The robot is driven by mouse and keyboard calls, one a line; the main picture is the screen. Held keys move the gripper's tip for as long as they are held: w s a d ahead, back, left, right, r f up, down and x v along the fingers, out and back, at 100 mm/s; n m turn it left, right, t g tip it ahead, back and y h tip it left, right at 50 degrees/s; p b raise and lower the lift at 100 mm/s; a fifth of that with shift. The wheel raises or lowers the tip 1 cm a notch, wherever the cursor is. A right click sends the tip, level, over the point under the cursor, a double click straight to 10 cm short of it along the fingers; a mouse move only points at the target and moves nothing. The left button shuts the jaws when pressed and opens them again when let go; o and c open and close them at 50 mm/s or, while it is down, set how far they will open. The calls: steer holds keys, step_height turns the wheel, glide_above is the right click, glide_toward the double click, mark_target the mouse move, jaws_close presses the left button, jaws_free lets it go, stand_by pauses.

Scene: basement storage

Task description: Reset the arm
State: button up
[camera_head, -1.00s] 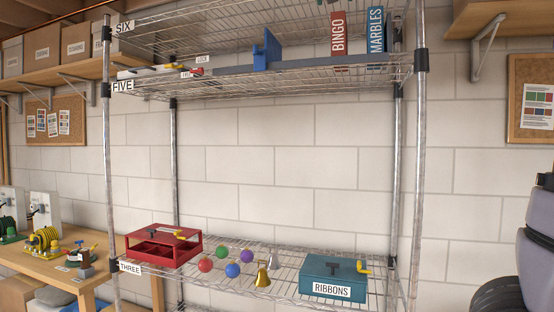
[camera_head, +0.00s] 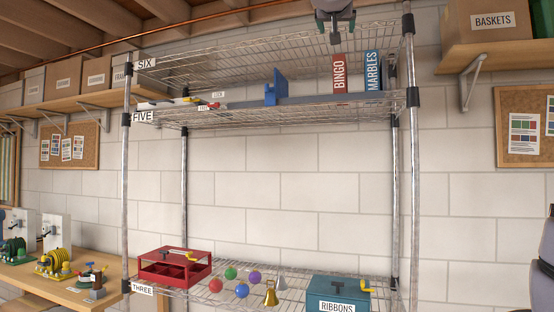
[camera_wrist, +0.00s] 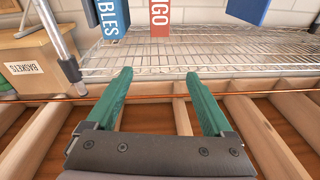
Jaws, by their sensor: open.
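My gripper (camera_wrist: 157,105) shows in the wrist view with its two green fingers spread apart and nothing between them. In the head view my gripper (camera_head: 335,18) hangs at the top edge, in front of the upper part of the wire shelving, and is partly cut off. The wrist view looks upside down, with ceiling joists near the fingers and the wire shelf (camera_wrist: 200,58) beyond them. The red BINGO box (camera_head: 339,74) and the blue MARBLES box (camera_head: 373,71) stand upright on shelf five, below my gripper.
A blue bookend-like piece (camera_head: 275,88) stands on shelf five. Shelf three holds a red divided box (camera_head: 174,269), several coloured balls, bells and a teal RIBBONS box (camera_head: 337,294). A BASKETS carton (camera_head: 491,22) sits on a wall shelf at the right. Space between shelves five and three is open.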

steer(key=s+d+f+n+g+y, duration=0.1)
steer(key=s+f+n+g+y, duration=0.15)
steer(key=f, duration=0.75)
steer(key=s+f+n+g+y, duration=0.15)
steer(key=f+y, duration=0.25)
steer(key=f, duration=0.5)
steer(key=s+d+f+n+g+y, duration=0.15)
steer(key=f+y, duration=0.25)
steer(key=f, duration=0.6)
steer(key=s+d+f+m+g+h, duration=0.1)
steer(key=s+d+f+m+g, duration=0.1)
steer(key=s+f, duration=0.4)
steer(key=s+d+f+m+g+h, duration=0.2)
steer(key=s+f, duration=0.4)
steer(key=f, duration=0.7)
steer(key=shift+s+d+f+m+g, duration=0.2)
steer(key=shift+d+m+g, duration=0.55)
steer(key=shift+d+g, duration=0.35)
